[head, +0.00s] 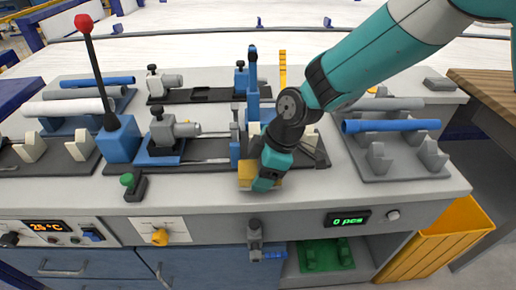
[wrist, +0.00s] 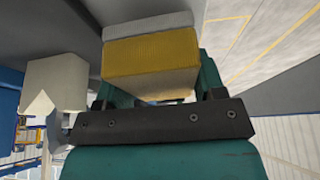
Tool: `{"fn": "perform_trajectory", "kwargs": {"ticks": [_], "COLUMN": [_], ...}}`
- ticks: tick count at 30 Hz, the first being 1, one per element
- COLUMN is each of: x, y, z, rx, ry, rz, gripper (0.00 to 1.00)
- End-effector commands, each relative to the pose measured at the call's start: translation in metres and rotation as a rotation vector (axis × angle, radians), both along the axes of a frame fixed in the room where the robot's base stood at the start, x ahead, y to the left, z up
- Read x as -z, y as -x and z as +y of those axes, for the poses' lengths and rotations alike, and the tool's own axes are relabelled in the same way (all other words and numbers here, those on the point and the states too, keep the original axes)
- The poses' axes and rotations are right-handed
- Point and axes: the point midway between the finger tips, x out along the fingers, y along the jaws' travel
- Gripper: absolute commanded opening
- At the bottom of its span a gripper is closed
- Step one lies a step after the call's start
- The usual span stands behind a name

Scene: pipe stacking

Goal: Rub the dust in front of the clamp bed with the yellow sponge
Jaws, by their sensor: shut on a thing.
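My gripper (head: 264,180) is shut on the yellow sponge (head: 246,170) at the front of the grey bench. In the wrist view the sponge (wrist: 150,60) sits between the teal fingers, with a grey layer along its far side. The clamp bed (head: 205,165) is a dark rail with blue and grey clamp parts, just behind and left of the sponge. My arm and gripper cover its right part. I cannot make out any dust on the bench, and I cannot tell whether the sponge touches the surface.
A lever with a red knob (head: 85,24) stands on a blue block at left. A green button box (head: 133,186) sits left of the sponge. A pipe rack (head: 395,165) with a blue pipe (head: 390,125) stands at right. The front strip between is mostly clear. A yellow bin (head: 440,235) stands below right.

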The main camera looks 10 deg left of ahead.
Motion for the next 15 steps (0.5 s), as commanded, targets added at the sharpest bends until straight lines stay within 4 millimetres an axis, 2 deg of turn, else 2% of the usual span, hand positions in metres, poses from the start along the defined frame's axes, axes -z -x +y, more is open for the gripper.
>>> {"fn": "perform_trajectory", "kwargs": {"ticks": [15], "x": [-0.049], "y": [0.001], "z": [0.0], "rx": [-0.002], "ry": [0.002], "rz": [0.003], "gripper": [0.41]}}
